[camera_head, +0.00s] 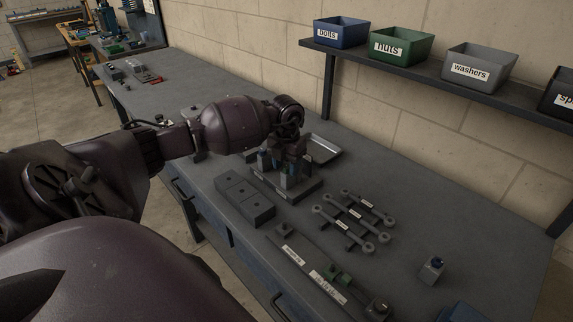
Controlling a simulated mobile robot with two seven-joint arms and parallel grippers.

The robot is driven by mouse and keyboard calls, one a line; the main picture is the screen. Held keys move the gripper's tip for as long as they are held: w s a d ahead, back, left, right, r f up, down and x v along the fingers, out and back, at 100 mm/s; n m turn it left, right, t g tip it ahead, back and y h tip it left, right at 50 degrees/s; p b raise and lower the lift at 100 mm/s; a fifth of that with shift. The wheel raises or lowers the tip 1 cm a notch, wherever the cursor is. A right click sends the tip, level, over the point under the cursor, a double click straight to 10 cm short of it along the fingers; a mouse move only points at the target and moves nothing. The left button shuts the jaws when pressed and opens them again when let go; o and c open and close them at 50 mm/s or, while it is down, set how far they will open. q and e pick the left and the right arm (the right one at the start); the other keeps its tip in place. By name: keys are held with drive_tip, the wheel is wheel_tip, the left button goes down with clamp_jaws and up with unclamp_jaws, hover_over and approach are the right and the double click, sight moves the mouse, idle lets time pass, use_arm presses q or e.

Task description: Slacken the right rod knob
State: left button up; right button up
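My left gripper (291,165) points down over a small dark fixture (308,188) with blue upright parts near the middle of the bench. The gripper hides much of the fixture, and I cannot tell whether its fingers touch it or are closed. Several labelled grey rods with ring ends (341,227) lie to the right of it. A long rail with white labels (308,269) lies in front, with small green parts (335,271) and a dark knob-like part (378,308) at its right end. Which part is the right rod knob is unclear. My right gripper is not in view.
A grey block with holes (243,197) lies left of the fixture. A shallow metal tray (324,149) is behind it. A small block with a blue top (432,269) stands at right. Labelled bins (401,46) sit on a wall shelf.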

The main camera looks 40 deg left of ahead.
sight(287, 167)
use_arm(q)
drive_tip(key=shift+o, duration=0.2)
drive_tip(key=shift+r, duration=0.1)
wheel_tip(287, 167, up, 11)
drive_tip(key=shift+f, duration=0.2)
idle(0.3)
idle(0.4)
idle(0.6)
